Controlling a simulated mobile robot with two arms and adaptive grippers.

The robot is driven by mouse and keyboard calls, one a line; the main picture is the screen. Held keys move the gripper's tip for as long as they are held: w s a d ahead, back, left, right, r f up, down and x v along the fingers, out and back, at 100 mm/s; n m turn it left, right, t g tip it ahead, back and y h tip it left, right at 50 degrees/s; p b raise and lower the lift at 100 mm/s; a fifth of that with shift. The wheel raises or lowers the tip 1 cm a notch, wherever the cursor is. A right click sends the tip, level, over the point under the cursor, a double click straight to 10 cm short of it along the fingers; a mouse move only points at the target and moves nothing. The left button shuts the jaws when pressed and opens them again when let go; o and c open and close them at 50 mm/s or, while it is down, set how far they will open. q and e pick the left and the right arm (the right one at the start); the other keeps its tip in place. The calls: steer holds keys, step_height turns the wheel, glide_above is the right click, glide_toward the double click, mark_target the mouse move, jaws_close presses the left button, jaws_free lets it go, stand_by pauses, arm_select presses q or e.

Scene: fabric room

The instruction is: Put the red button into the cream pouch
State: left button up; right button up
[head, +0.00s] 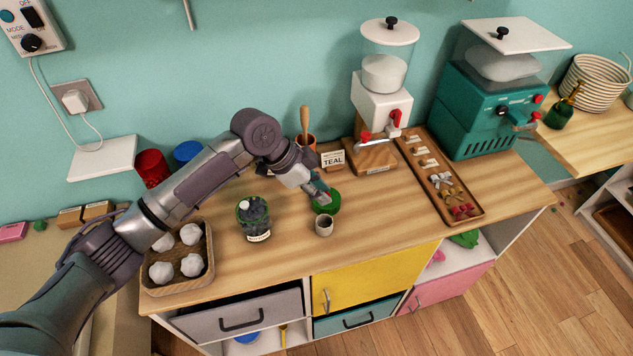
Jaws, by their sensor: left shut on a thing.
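My left gripper (321,198) reaches down over the counter and is shut at a round green container (332,208). The fingers and the small size hide what exactly is between them. Small red pieces (462,210) lie at the near end of a long wooden tray (415,158) on the right, well apart from my left gripper. I cannot tell whether one of them is the red button. I cannot make out a cream pouch for certain; several whitish bundles (191,265) sit in a wooden tray at the left. My right gripper is not in view.
A dispenser (383,95) and a teal machine (492,110) stand behind. The counter between the cup and the long tray is clear.

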arm_select(q)
steer(key=b, duration=0.7)
glide_toward(332, 221)
steer(key=x, duration=0.4)
steer(key=shift+w+d+f, duration=0.1)
steer(key=shift+w+f, duration=0.05)
steer(key=shift+f, duration=0.25)
steer(key=shift+r, duration=0.1)
steer(key=o, duration=0.7)
steer(key=shift+o, duration=0.2)
steer(key=v, duration=1.2)
